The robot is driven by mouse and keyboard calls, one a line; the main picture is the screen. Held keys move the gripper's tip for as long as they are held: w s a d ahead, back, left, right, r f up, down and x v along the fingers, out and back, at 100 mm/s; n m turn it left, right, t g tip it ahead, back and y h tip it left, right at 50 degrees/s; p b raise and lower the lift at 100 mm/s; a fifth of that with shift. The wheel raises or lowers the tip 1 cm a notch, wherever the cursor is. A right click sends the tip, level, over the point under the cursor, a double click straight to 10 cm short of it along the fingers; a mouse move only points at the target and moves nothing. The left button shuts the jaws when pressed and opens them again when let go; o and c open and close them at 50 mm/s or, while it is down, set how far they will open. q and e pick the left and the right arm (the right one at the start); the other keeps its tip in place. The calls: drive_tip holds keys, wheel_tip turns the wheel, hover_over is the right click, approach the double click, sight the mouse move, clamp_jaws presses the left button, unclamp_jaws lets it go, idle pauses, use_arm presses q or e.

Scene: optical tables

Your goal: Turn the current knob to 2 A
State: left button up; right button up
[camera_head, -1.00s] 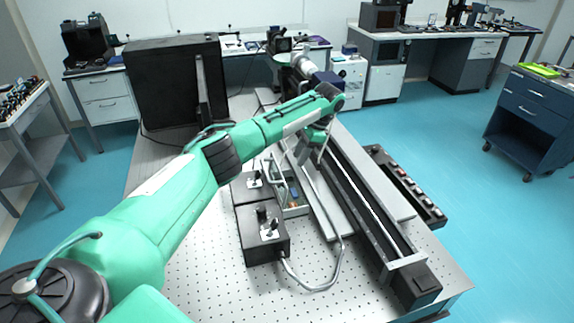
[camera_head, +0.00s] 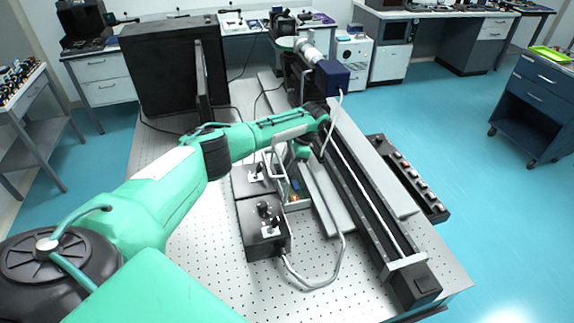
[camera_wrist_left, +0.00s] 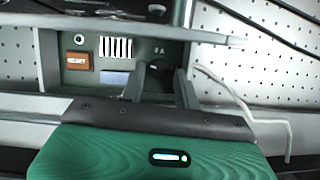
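In the head view my left gripper (camera_head: 302,151) hangs above the small open-looking unit (camera_head: 294,194) on the table, partly covered by my arm. My right gripper is not seen.
Two black boxes with small knobs (camera_head: 264,228) stand left of the unit. A grey cable (camera_head: 335,262) loops in front. A long black rail (camera_head: 372,220) runs along the right. A large black enclosure (camera_head: 165,75) stands behind; the perforated tabletop (camera_head: 195,245) is clear at front left.

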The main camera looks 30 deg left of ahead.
use_arm(q)
drive_tip(key=shift+s+a+f, duration=0.1)
drive_tip(key=shift+s+f, duration=0.1)
drive_tip(key=shift+f, duration=0.45)
drive_tip(key=shift+s+a+f, duration=0.1)
drive_tip(key=shift+f, duration=0.2)
drive_tip(key=c, duration=0.7)
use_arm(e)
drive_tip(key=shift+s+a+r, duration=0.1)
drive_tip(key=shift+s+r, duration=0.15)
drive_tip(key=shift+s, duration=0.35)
